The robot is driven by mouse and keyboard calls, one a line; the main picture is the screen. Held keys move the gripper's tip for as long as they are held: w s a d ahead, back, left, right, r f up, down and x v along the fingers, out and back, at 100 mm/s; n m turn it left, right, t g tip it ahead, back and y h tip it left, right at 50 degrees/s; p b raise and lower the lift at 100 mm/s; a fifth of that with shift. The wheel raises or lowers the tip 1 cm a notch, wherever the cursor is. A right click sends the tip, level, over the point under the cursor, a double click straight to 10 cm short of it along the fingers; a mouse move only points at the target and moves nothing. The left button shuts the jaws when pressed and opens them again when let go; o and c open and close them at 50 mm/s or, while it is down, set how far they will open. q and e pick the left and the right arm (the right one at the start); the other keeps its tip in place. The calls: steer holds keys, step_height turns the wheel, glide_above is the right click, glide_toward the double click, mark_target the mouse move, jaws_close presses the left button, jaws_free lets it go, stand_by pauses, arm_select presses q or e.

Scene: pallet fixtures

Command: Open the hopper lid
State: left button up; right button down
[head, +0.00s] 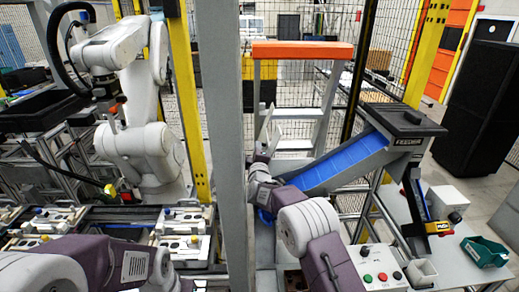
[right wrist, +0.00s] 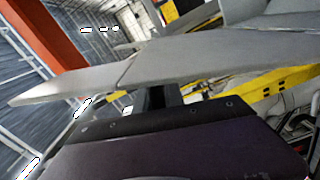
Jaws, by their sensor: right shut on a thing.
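The feeder hopper stands at the right in the head view, with a flat black lid (head: 408,120) on its top. A small dark handle sits on the lid, which looks down on the hopper. My right gripper (head: 267,135) is well to the left of the lid, beside a grey post, and apart from the lid. It is shut on a grey piece that I cannot identify. In the right wrist view, grey flat parts (right wrist: 200,62) cross above the dark gripper body. My left arm shows at the bottom left; its gripper is out of view.
A blue chute (head: 335,165) slopes down left from the hopper. A grey post (head: 222,150) stands close left of my right arm. A button panel (head: 380,268) and green bin (head: 484,251) are at lower right. An orange-topped step frame (head: 302,50) stands behind.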

steer(key=shift+r, duration=0.25)
steer(key=c, duration=1.5)
jaws_free()
steer(key=shift+c, duration=0.2)
steer(key=shift+o, duration=0.4)
steer(key=shift+f, duration=0.15)
steer(key=shift+s+f+b, duration=0.2)
steer(key=shift+s+b, duration=0.3)
steer(key=s+b, duration=0.3)
steer(key=s, duration=0.5)
steer(key=shift+r+b, duration=0.2)
steer(key=shift+b, duration=0.15)
steer(key=shift+a, duration=0.1)
